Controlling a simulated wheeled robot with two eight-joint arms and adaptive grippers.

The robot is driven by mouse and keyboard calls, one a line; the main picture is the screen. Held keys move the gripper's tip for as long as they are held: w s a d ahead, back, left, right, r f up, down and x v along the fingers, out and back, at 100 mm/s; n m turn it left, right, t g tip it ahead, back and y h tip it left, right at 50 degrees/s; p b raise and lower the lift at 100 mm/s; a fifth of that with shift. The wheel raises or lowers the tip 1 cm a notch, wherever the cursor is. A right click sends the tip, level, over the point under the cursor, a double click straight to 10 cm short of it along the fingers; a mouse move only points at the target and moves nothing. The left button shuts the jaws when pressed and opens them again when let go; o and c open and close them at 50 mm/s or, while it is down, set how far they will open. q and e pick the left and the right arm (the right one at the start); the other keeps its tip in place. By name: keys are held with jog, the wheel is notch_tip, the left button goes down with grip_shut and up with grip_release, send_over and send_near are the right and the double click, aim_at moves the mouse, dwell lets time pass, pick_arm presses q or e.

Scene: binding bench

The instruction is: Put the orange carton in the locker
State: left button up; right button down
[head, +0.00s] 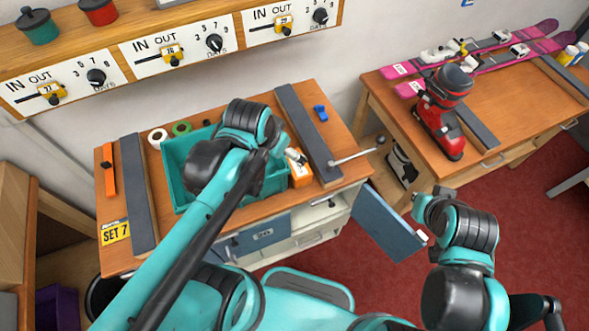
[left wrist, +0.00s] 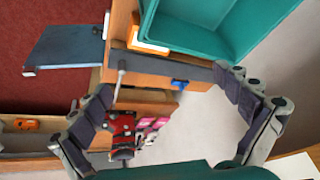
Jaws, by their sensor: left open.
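The orange carton (head: 301,174) stands on the bench between the teal bin and a dark rail. It also shows in the left wrist view (left wrist: 149,46), orange with a white face, near the bin's corner. My left gripper (left wrist: 165,88) is open, with nothing between its fingers. In the head view it is largely hidden behind its own wrist, close to the carton. The locker is in the bench front, and its blue door (head: 388,222) stands open at the right; the door also shows in the left wrist view (left wrist: 64,46).
The teal bin (head: 176,163) sits beside the carton. A metal rod (head: 352,157) projects past the bench's right edge, and a small blue object (head: 321,113) lies behind it. A red-black boot (head: 440,125) and pink skis (head: 483,59) occupy the right table. Red floor lies between.

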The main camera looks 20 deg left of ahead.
aim_at(297, 167)
pick_arm(q)
jog(key=w+f+m+g+b, duration=0.1)
jog(key=w+f+m, duration=0.1)
jog(key=f, duration=0.2)
jog(key=w+d+f+m+g+b, duration=0.1)
jog(key=w+f+m+b, duration=0.1)
jog(key=f, duration=0.3)
jog(key=w+d+f+m+g+b, duration=0.1)
jog(key=w+f+m+g+b, duration=0.1)
jog(key=w+f, duration=0.2)
jog(key=shift+f+h, duration=0.15)
jog(key=shift+h, duration=0.15)
notch_tip(297, 167, down, 3)
jog(key=shift+d+f+m+b, duration=0.15)
jog(key=shift+m+b, duration=0.15)
jog(key=shift+b, duration=0.35)
notch_tip(297, 167, down, 5)
jog(key=shift+r+b, duration=0.1)
jog(key=shift+b, duration=1.1)
